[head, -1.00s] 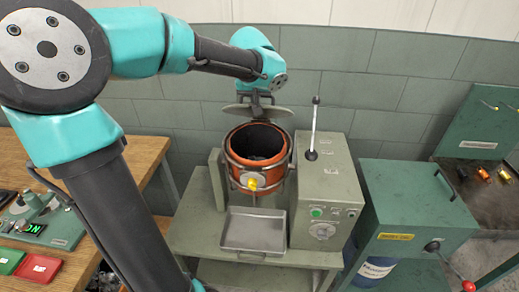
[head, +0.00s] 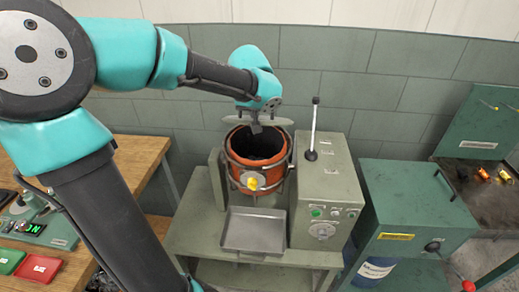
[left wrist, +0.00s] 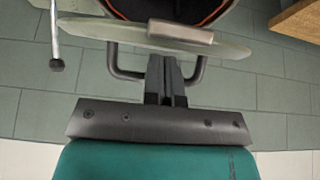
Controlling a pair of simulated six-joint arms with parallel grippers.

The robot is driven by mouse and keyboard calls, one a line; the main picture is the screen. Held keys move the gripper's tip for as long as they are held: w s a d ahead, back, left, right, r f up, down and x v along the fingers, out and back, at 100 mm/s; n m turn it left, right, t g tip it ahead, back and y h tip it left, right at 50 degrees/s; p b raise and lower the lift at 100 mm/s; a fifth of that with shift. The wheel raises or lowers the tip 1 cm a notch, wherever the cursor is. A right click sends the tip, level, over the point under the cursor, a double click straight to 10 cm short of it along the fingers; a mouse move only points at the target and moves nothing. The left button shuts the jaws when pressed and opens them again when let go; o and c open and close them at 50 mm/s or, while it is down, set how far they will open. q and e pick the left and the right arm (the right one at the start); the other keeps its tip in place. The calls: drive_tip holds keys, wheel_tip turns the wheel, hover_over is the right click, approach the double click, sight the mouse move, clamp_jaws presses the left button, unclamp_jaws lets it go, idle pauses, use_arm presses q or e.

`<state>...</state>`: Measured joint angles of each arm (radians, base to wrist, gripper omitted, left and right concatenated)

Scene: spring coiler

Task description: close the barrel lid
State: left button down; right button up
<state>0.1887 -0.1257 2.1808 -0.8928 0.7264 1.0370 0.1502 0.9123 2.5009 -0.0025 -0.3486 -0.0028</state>
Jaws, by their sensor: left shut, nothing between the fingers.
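The orange barrel (head: 236,166) sits in a dark metal cage on the green-grey stand, its mouth open upward. Its round grey-green lid (head: 284,121) stands open at the far rim, seen nearly edge-on. In the left wrist view the lid (left wrist: 100,31) crosses the top, with the barrel's mouth beyond it and a bar handle (left wrist: 126,75) on the near side. My left gripper (head: 256,130) is shut and empty at the lid. In the left wrist view its fingers (left wrist: 165,65) lie between the handle's two sides; contact is unclear. My right gripper is not in view.
A machine box (head: 325,185) with an upright lever (head: 314,125) stands right of the barrel. A metal tray (head: 253,230) sits in front. A wooden table (head: 140,160) is at left, a green cabinet (head: 415,205) at right. The wall is behind.

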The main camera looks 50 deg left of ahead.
use_arm(q)
drive_tip(key=shift+s+d+f, duration=0.3)
drive_tip(key=shift+s+f, duration=0.05)
drive_tip(key=shift+f, duration=0.3)
drive_tip(key=shift+s+d+f, duration=0.25)
drive_tip(key=shift+s+f, duration=0.05)
drive_tip(key=shift+f, duration=0.35)
drive_tip(key=f, duration=0.1)
drive_tip(key=s+f, duration=0.1)
drive_tip(key=f, duration=0.1)
drive_tip(key=d+f, duration=0.1)
drive_tip(key=shift+s+d+f, duration=0.1)
drive_tip(key=shift+s+f, duration=0.05)
drive_tip(key=shift+f, duration=0.15)
drive_tip(key=shift+r, duration=4.05)
